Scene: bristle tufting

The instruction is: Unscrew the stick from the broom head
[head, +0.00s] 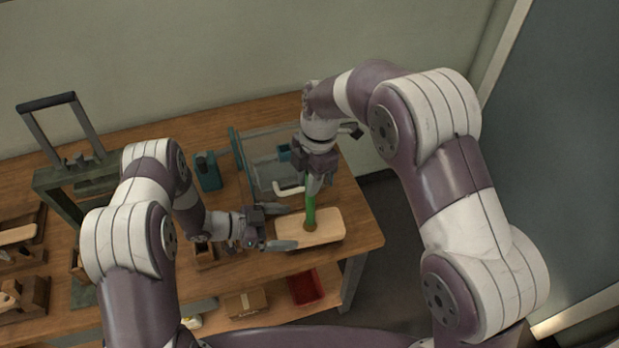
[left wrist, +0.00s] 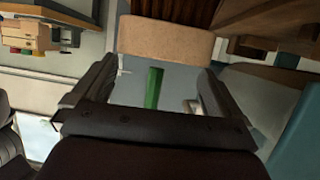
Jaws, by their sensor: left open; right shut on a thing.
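The broom head (head: 328,232) is a pale wooden block lying on the workbench near its right front edge. The green stick (head: 310,211) stands upright from it. My right gripper (head: 314,188) comes down from above and is shut on the upper part of the stick, hiding its top. My left gripper (head: 281,227) is open at the left end of the broom head, its fingers pointing right. In the left wrist view the broom head (left wrist: 165,40) and green stick (left wrist: 153,88) show between the spread fingers (left wrist: 160,70); nothing is gripped there.
A clear-walled bin (head: 262,165) stands behind the broom head, and a teal tool (head: 207,172) is to its left. A metal frame with a handle (head: 72,178) is at the left. A red bin (head: 305,287) and a cardboard box (head: 246,303) sit below the bench top.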

